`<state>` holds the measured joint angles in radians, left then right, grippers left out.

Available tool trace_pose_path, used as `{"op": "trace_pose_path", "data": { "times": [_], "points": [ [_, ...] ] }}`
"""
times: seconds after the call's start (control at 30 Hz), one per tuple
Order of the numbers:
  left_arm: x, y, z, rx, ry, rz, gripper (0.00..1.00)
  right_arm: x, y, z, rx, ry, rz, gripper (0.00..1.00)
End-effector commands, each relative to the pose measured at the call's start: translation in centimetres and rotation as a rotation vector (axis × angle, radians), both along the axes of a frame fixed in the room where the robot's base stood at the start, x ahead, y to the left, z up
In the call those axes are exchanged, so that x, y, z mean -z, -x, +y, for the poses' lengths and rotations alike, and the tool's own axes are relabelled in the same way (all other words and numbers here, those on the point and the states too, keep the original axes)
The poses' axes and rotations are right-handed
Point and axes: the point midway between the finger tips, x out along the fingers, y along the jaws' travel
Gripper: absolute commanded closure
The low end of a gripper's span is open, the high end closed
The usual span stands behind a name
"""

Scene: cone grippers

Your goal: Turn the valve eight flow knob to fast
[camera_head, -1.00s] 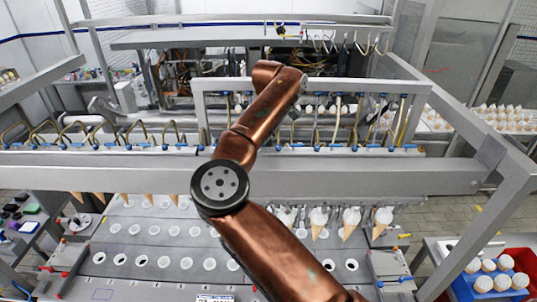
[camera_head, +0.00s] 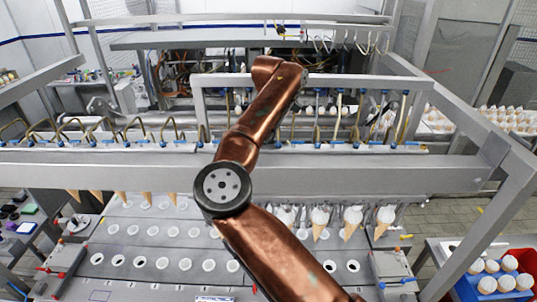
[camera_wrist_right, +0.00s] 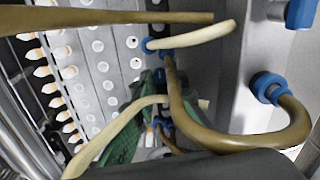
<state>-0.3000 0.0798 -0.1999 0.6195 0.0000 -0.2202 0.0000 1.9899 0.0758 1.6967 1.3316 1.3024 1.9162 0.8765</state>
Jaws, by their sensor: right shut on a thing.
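A row of valves with small blue knobs (camera_head: 377,147) runs along the grey beam in the head view. Which one is valve eight cannot be read. My right arm (camera_head: 262,125) crosses the middle of the head view, and its gripper is hidden there. In the right wrist view, green parts of my right gripper (camera_wrist_right: 150,125) show behind the tubes. It is shut, with a small blue piece (camera_wrist_right: 161,123) at it, partly hidden by a cream tube. Larger blue fittings (camera_wrist_right: 268,87) stand to the right. My left gripper is not in view.
Curved brown tubes (camera_wrist_right: 180,105) and cream tubes (camera_wrist_right: 120,122) cross close before the wrist camera. Filled cones (camera_head: 352,220) hang under the beam above a tray with round holes (camera_head: 150,245). A red crate (camera_head: 522,258) stands at the lower right.

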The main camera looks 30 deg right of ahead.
Motion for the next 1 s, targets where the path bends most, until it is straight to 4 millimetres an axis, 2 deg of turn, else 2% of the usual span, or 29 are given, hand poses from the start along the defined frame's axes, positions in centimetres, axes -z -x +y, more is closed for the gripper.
{"op": "trace_pose_path", "data": {
  "times": [0.13, 0.17, 0.4, 0.67, 0.77, 0.87, 1.0],
  "points": [
    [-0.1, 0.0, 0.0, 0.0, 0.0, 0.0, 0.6, -0.1, 0.0, 0.0, 0.001, 0.001, -0.003, 1.0],
    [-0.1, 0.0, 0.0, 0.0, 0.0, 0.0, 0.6, -0.1, 0.0, 0.0, 0.001, 0.001, -0.003, 0.85],
    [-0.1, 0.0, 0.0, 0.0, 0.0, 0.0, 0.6, -0.1, 0.0, 0.0, 0.002, 0.0, -0.001, 0.7],
    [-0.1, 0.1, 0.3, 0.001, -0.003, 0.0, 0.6, -0.1, 0.0, 0.0, 0.003, 0.0, -0.001, 0.7],
    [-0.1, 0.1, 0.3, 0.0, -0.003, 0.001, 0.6, -0.7, 0.0, 0.0, 0.003, 0.0, -0.001, 0.7],
    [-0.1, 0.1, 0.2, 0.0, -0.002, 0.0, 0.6, -2.0, -0.1, -0.2, 0.003, 0.002, -0.002, 0.7],
    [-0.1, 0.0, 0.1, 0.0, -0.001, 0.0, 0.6, -5.0, -0.1, -0.2, 0.002, 0.001, -0.003, 0.7]
  ]
}}
